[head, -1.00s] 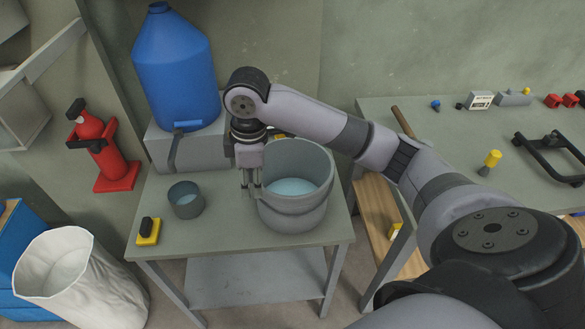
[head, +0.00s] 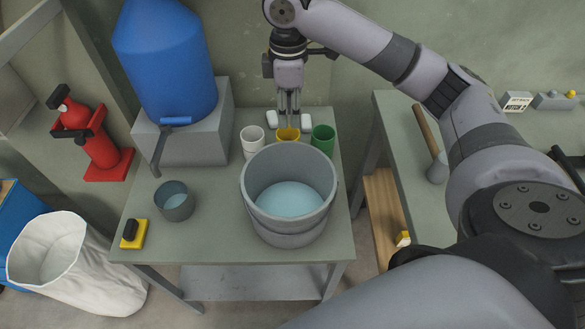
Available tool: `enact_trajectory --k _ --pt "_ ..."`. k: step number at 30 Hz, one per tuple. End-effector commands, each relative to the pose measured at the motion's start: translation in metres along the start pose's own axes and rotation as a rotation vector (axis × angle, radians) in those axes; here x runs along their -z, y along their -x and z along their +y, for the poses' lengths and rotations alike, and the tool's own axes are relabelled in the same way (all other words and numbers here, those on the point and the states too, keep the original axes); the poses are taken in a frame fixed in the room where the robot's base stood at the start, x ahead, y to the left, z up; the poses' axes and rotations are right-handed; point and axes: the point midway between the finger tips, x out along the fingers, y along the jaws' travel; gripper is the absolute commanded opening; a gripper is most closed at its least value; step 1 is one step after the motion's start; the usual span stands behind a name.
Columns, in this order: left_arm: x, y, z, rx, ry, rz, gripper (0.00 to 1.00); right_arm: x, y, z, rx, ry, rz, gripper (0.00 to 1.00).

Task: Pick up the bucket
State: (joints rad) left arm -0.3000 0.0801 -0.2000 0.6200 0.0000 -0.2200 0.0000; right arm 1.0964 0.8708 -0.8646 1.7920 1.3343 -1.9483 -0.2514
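The bucket (head: 289,226) is large, grey and round, with pale blue liquid inside. It stands upright on the grey table near its front right. My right gripper (head: 288,122) points down behind the bucket, apart from it, over a small yellow cup (head: 288,135). Its two narrow fingers are close together, with the tips at the cup's rim. I cannot tell whether they grip the cup or are shut. My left gripper is not in view.
A white cup (head: 252,141) and a green cup (head: 323,139) stand behind the bucket. A small grey pot (head: 174,203) and a yellow-black block (head: 134,234) lie left. A blue jug (head: 168,62) on a grey box (head: 208,140) stands at back left.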

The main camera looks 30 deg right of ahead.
Motion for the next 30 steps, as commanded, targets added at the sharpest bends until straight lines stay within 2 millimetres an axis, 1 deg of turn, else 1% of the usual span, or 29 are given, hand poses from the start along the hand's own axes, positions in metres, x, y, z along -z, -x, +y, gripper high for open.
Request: enact_trajectory --k 1,6,12,15,20,23,26,27,30 --pt "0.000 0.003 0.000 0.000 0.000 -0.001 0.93 -0.001 -0.011 -0.001 0.004 0.000 -0.005 0.27" --pt "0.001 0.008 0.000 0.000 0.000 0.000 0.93 -0.001 -0.048 -0.001 0.004 -0.001 -0.004 0.27" --pt "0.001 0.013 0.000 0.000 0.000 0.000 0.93 -0.001 -0.086 0.000 0.002 0.000 -0.003 0.27" --pt "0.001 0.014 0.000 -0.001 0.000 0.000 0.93 0.000 -0.097 0.000 0.001 0.000 -0.001 0.27" --pt "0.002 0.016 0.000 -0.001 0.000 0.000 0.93 0.000 -0.105 0.001 0.000 0.000 -0.002 0.27" --pt "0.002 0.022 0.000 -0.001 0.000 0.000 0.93 0.000 -0.117 0.003 0.002 -0.001 -0.003 0.27" --pt "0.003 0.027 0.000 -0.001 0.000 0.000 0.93 0.002 -0.133 0.006 0.002 0.000 -0.002 0.27" --pt "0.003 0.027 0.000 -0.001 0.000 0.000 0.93 0.002 -0.140 0.006 0.002 0.000 -0.003 0.27" --pt "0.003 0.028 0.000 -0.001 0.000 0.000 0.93 0.002 -0.149 0.006 0.000 0.000 -0.002 0.27"
